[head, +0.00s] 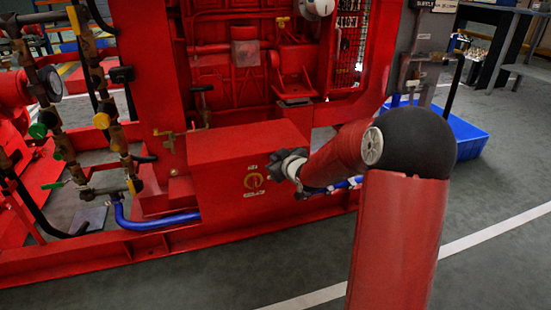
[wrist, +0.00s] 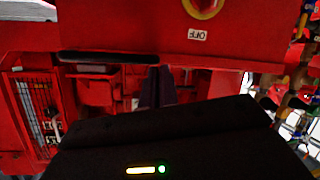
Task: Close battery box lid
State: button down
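The red battery box (head: 228,185) stands at the base of the pumpset, with a yellow ring emblem on its front. Its flat red lid (head: 240,142) looks level and down on the box in the head view; I cannot tell whether a small gap is left. My gripper (head: 285,166) is at the box's front right, partly hidden by my arm. In the wrist view, which looks upside down, my gripper's two dark fingers (wrist: 156,86) are together and hold nothing visible. They are near the edge of the red box front (wrist: 130,28); contact is unclear.
Pipes and valves (head: 110,130) stand left of the box. A blue hose (head: 150,220) runs low beside it. A red base rail (head: 120,258) runs along the floor below. A blue tray (head: 465,138) lies at right. The grey floor in front is open.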

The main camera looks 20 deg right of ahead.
jog(key=shift+s+f, duration=0.25)
jog(key=shift+f, duration=0.45)
jog(key=shift+s+f, duration=0.2)
jog(key=shift+f, duration=0.5)
jog(key=s+r+m+g+h+p, duration=0.1)
jog(key=s+r+g+h+p, duration=0.15)
jog(key=s+r+p, duration=0.7)
jog(key=s+a+r+m+g+p, duration=0.1)
jog(key=s+r, duration=0.3)
jog(key=s, duration=0.5)
jog(key=s+a+r+m+g+p, duration=0.1)
jog(key=s+a+r, duration=0.3)
jog(key=s, duration=0.5)
jog(key=s+a+r+m+g+p, duration=0.1)
jog(key=s+a+r+m+g, duration=0.1)
jog(key=s, duration=0.8)
notch_tip(320, 180, up, 2)
jog(key=shift+a+r+g+y, duration=0.1)
jog(key=shift+a+g+y, duration=0.3)
jog(key=shift+g, duration=0.45)
